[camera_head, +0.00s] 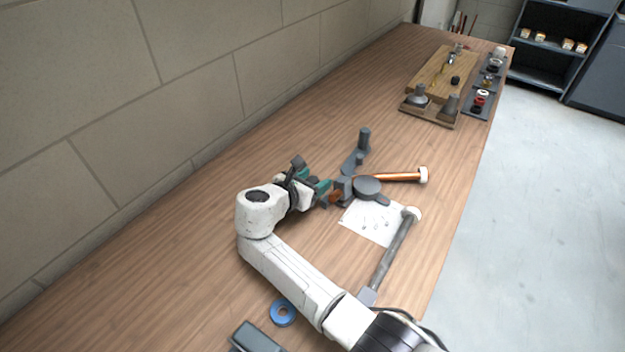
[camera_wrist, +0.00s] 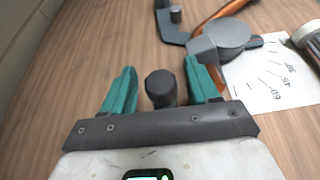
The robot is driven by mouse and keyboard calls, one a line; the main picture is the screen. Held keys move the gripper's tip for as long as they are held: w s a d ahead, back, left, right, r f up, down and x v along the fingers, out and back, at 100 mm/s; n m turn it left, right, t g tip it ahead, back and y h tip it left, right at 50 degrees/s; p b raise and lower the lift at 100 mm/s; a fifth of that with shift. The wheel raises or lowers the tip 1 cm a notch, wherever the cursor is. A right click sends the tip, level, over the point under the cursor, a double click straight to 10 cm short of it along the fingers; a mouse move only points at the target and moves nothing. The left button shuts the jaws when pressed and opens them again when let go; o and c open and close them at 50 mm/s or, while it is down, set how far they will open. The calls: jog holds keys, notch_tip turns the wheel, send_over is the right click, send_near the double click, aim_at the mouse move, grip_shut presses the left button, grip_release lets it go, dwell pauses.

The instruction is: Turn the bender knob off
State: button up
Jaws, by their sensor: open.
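The bender is a grey tool with a round disc (camera_head: 368,187) and an upright dark post (camera_head: 364,139) at its far end. The disc also shows in the wrist view (camera_wrist: 228,35). A dark cylindrical knob (camera_wrist: 160,88) stands between my fingers in the wrist view; in the head view I cannot make it out. My gripper (camera_head: 328,191) is at the bender's left side, with its teal fingers open. In the wrist view my gripper (camera_wrist: 160,88) has one finger on each side of the knob, with gaps visible on both sides.
A copper pipe (camera_head: 392,178) runs through the bender. A white angle sheet (camera_head: 372,225) lies under it, beside a long grey handle (camera_head: 392,255). A blue ring (camera_head: 283,313) lies near my arm. A wooden board (camera_head: 437,78) with parts is farther back. The wall borders the left.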

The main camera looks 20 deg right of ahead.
jog(key=v, duration=1)
jog(key=shift+s+a+r, duration=0.2)
jog(key=shift+a, duration=0.1)
